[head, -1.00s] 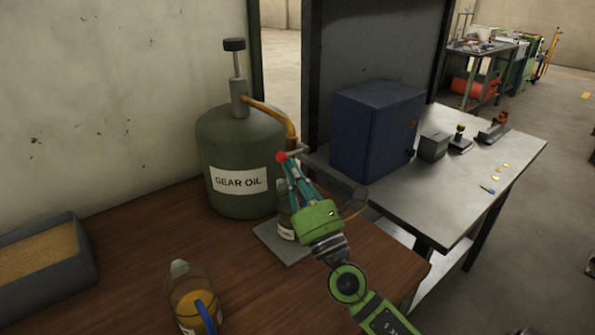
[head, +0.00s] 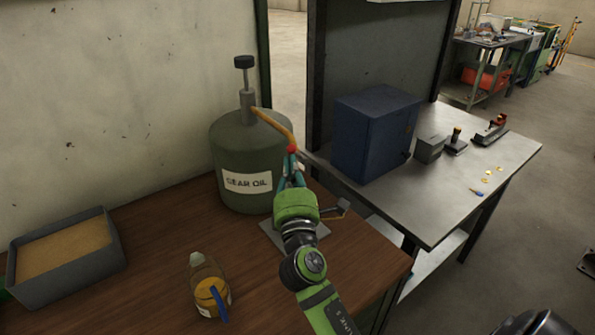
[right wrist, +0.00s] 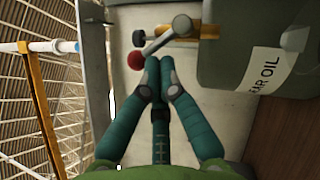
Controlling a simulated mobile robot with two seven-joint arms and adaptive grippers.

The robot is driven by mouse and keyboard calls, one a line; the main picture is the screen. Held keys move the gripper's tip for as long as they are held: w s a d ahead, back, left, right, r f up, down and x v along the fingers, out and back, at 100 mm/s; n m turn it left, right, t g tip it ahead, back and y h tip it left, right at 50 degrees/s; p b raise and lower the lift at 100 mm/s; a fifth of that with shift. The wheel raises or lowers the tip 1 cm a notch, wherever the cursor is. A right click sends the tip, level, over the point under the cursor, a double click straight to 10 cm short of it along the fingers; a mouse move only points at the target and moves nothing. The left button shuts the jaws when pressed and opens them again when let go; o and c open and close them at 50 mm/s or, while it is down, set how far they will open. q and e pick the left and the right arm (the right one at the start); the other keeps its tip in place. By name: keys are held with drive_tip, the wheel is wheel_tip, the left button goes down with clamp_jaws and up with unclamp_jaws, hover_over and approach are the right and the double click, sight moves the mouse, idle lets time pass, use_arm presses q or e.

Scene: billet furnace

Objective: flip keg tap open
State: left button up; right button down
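The green keg (head: 240,150) with a "GEAR OIL" label stands at the back of the wooden bench. A copper-coloured spout (head: 272,122) runs from its pump neck to the tap. The tap's red knob (head: 292,149) is at the spout's end. In the right wrist view the red knob (right wrist: 136,60) sits on the end of a grey lever (right wrist: 160,40). My right gripper (head: 291,165) has its teal fingers together, with nothing seen between them. Its fingertips (right wrist: 158,62) are right beside the knob and lever; contact is unclear. My left gripper is out of view.
A grey plate (head: 268,236) lies under the tap, partly hidden by my right gripper. A bottle of amber liquid (head: 207,285) stands in front, and a grey tray (head: 25,292) at left. A blue box (head: 370,135) stands on the metal table (head: 440,205) at right.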

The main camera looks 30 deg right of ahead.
drive_tip(key=shift+d+r+p, duration=0.25)
drive_tip(key=shift+r+p, duration=0.3)
drive_tip(key=shift+d+r+p, duration=0.25)
drive_tip(key=shift+r+p, duration=0.25)
drive_tip(key=shift+r, duration=0.05)
drive_tip(key=shift+w+d+r, duration=0.1)
drive_tip(key=shift+d, duration=0.1)
